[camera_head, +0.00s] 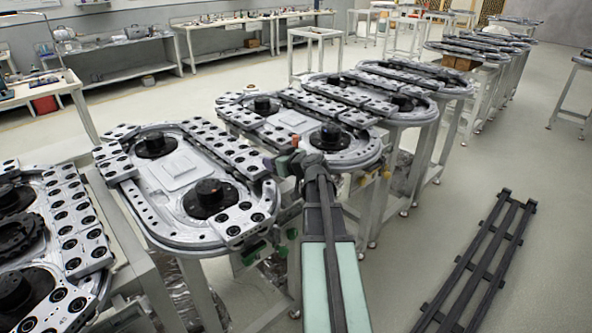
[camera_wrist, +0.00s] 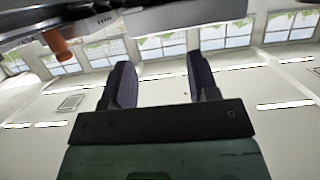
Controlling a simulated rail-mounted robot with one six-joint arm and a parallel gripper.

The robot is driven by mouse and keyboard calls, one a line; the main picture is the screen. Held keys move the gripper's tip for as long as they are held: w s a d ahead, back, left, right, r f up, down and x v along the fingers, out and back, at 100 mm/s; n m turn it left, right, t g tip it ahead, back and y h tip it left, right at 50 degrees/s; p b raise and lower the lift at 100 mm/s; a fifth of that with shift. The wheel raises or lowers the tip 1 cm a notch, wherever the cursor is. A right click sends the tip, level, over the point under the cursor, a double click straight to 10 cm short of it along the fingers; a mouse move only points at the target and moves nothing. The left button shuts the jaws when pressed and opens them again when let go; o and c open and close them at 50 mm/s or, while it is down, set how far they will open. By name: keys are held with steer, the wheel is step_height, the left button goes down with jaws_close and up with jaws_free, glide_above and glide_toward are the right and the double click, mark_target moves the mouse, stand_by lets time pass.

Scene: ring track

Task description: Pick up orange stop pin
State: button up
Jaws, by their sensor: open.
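An orange pin (camera_wrist: 57,46) shows at the upper left of the wrist view, sticking out from the edge of a grey metal part. I take it for the orange stop pin. My gripper (camera_wrist: 158,80) is open in the wrist view, its two dark fingers wide apart with nothing between them. The pin is apart from the fingers, off to the left. In the head view my gripper (camera_head: 297,163) is beside the track edge, and its fingers are small and hard to make out.
Oval ring tracks with grey blocks and black hubs stand in a row; the nearest whole track (camera_head: 177,172) is left of my arm. A dark slatted rail frame (camera_head: 480,262) lies on the floor at right. Workbenches line the back wall. Floor at right is mostly clear.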

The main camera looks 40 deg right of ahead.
mark_target(297, 141)
steer(key=s+d+f+m+t+h+b, duration=0.1)
steer(key=s+d+h+b, duration=0.1)
steer(key=d, duration=0.5)
steer(key=s+d+f+m+t+h+b, duration=0.2)
steer(key=d+h, duration=0.1)
steer(key=d, duration=0.3)
steer(key=x, duration=1.1)
steer(key=shift+w+a, duration=0.15)
steer(key=shift+w, duration=0.05)
steer(key=shift+r, duration=0.1)
steer(key=c, duration=1)
